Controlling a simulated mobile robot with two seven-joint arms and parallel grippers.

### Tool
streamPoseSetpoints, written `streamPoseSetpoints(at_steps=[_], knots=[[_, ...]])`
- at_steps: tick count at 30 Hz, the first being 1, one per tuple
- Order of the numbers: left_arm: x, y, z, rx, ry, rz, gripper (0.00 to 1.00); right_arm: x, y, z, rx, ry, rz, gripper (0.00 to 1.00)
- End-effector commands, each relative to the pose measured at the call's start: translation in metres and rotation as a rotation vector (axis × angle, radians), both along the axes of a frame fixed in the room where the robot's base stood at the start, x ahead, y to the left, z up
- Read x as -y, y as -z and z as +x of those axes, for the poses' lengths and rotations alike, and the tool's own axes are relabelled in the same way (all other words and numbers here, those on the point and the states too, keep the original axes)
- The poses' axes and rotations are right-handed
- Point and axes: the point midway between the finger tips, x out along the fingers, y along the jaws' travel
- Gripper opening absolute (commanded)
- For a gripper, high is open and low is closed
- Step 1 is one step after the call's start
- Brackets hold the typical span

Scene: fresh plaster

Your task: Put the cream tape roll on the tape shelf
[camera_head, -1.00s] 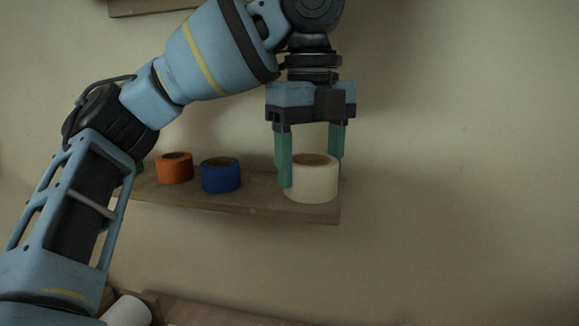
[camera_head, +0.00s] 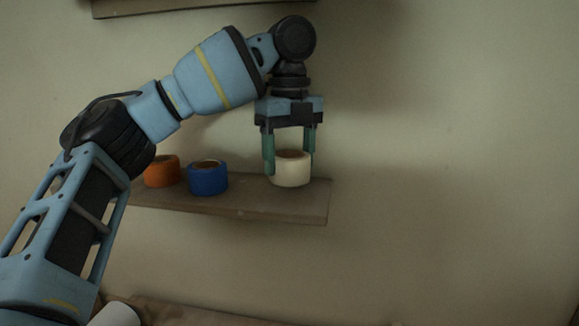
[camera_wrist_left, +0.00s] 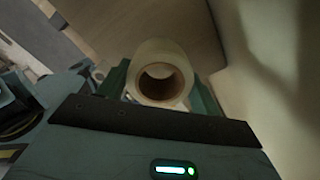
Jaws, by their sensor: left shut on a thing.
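The cream tape roll (camera_head: 291,171) is between the fingers of my left gripper (camera_head: 290,158), which is shut on it from both sides. The roll is upright with its hole facing up. It is at the right end of the tape shelf (camera_head: 270,206), a brown board on the wall. I cannot tell whether its underside touches the board. In the left wrist view the roll (camera_wrist_left: 160,58) shows its brown core between the fingers. My right gripper is not in view.
A blue tape roll (camera_head: 208,178) and an orange one (camera_head: 162,171) stand on the shelf to the left. Another board (camera_head: 170,8) is above. A white rounded object (camera_head: 116,315) is at the lower left. Right of the shelf is bare wall.

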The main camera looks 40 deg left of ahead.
Motion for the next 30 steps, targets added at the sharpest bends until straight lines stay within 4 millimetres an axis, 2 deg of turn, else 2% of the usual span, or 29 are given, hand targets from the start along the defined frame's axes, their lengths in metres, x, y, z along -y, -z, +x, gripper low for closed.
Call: streamPoseSetpoints(at_steps=[3,6,20,21,25,30], knots=[[0.000,0.015,0.000,-0.002,0.002,-0.001,0.42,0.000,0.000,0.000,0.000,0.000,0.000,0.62],[0.000,0.020,0.000,0.000,-0.001,-0.001,0.42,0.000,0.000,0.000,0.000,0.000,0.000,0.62],[0.000,0.025,0.000,0.000,-0.001,-0.001,0.42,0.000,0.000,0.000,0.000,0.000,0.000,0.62],[0.000,0.025,0.000,0.001,-0.001,0.000,0.70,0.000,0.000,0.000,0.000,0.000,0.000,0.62],[0.000,0.024,0.000,0.001,-0.001,0.000,0.86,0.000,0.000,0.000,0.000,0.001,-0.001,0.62],[0.000,0.024,0.000,0.001,-0.001,0.000,0.86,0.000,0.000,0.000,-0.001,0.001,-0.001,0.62]])
